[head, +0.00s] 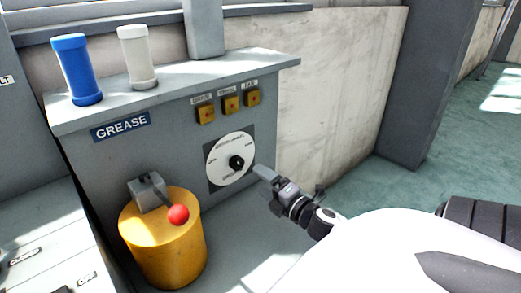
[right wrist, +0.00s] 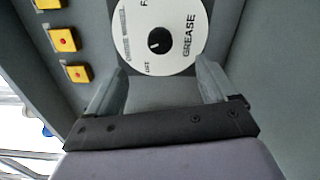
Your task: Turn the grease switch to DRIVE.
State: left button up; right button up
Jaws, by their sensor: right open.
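The grease switch is a round white dial (head: 222,150) on the front of the grey cabinet, with a black knob (head: 236,162) at its centre. In the right wrist view the dial (right wrist: 178,58) lies ahead, with the knob (right wrist: 159,41) above the gap between my fingers. My right gripper (head: 263,172) is open and empty just right of the dial, apart from the knob. My left gripper is out of view.
Several yellow switches (head: 230,104) sit above the dial. A yellow drum (head: 165,255) with a red ball-topped lever (head: 178,214) stands at the lower left. A blue cylinder (head: 77,70) and a white cylinder (head: 136,57) stand on the cabinet top. Open floor lies at the right.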

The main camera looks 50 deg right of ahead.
jog(key=shift+s, duration=0.8)
jog(key=s+r+p, duration=0.2)
jog(key=s, duration=0.5)
jog(key=shift+a+p, duration=0.3)
jog(key=shift+a, duration=0.15)
